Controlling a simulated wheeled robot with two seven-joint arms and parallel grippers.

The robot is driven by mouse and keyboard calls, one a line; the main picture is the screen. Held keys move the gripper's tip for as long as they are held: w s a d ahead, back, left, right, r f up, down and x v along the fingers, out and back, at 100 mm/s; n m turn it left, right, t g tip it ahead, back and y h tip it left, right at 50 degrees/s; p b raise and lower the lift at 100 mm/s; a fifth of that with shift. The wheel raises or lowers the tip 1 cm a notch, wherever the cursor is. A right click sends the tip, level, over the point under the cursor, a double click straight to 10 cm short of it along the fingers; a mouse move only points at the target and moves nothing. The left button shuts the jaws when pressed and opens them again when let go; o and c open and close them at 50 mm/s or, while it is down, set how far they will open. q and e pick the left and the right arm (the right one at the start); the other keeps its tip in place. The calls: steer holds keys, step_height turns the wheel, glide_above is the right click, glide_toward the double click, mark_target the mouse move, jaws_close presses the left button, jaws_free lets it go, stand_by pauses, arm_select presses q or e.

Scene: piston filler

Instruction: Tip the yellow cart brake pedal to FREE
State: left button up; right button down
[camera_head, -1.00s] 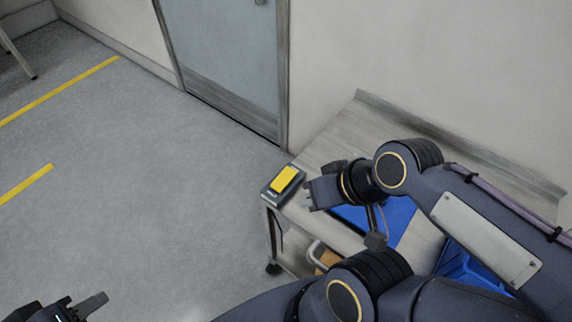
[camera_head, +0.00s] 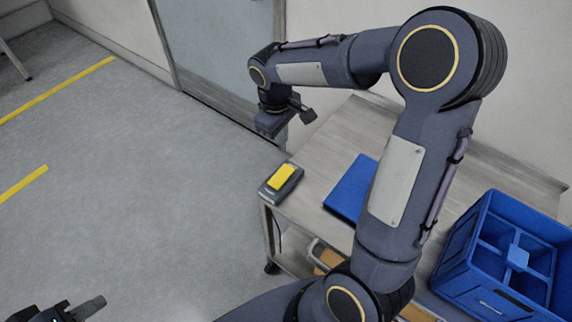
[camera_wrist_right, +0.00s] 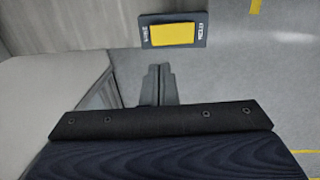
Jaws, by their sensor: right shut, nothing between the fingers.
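The yellow brake pedal (camera_head: 281,177) sits in a dark grey housing (camera_head: 268,194) at the near left corner of the cart top (camera_head: 308,195). In the right wrist view the yellow pedal (camera_wrist_right: 173,33) lies beyond the fingertips, with small lettering at both ends of its housing that I cannot read. My right gripper (camera_head: 268,128) is above and behind the pedal, apart from it; its closed fingers (camera_wrist_right: 158,72) show in the wrist view with nothing between them. My left gripper (camera_head: 85,306) is at the bottom left edge, far from the cart, partly cut off.
A blue flat item (camera_head: 350,190) lies on the cart top. A blue divided crate (camera_head: 500,262) stands at the right. A grey door (camera_head: 215,50) and wall are behind. The floor (camera_head: 130,190) left of the cart is clear.

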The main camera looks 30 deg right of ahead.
mark_target(286, 171)
steer(key=f, duration=0.4)
steer(key=d+f, duration=0.1)
steer(key=f, duration=0.8)
steer(key=shift+w+d+f, duration=0.3)
steer(key=shift+f, duration=0.1)
steer(key=shift+f+b, duration=0.3)
steer(key=shift+b, duration=0.1)
steer(key=shift+d, duration=0.1)
steer(key=shift+r, duration=0.1)
steer(key=shift+s+a+r, duration=0.15)
steer(key=shift+a, duration=0.2)
steer(key=shift+s+a+r, duration=0.1)
steer(key=shift+a, duration=0.25)
